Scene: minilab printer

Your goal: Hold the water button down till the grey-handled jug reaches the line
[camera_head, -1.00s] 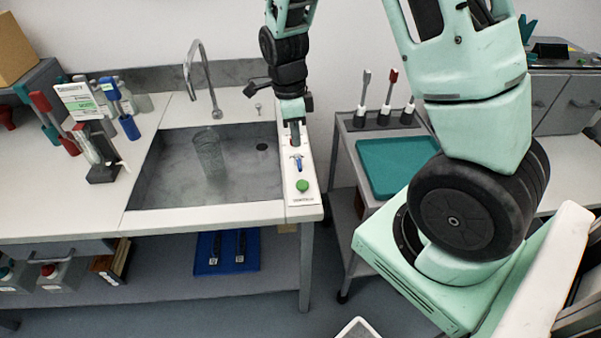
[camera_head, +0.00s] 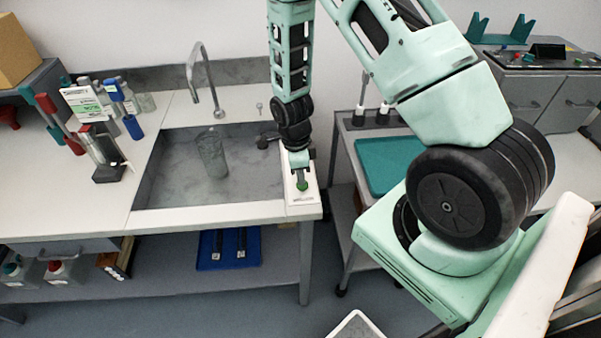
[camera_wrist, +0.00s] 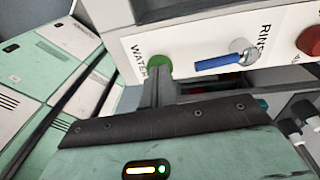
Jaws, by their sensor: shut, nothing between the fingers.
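The green water button (camera_head: 302,188) is at the front end of the white panel right of the sink. In the wrist view it shows as a green disc (camera_wrist: 158,62) beside the word WATER. My gripper (camera_head: 299,172) is shut and empty, its fingertips (camera_wrist: 158,82) right at the button and overlapping its edge. I cannot tell whether the button is pressed in. A clear jug (camera_head: 212,158) stands in the sink below the tap. I cannot make out its handle, its line or any water level.
The tap (camera_head: 199,72) arches over the sink (camera_head: 165,180); no stream is clear. In the wrist view, a blue lever (camera_wrist: 222,60) by RINSE and a red button (camera_wrist: 310,40) sit beside the green button. A cart with a teal tray (camera_head: 378,165) stands to the right.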

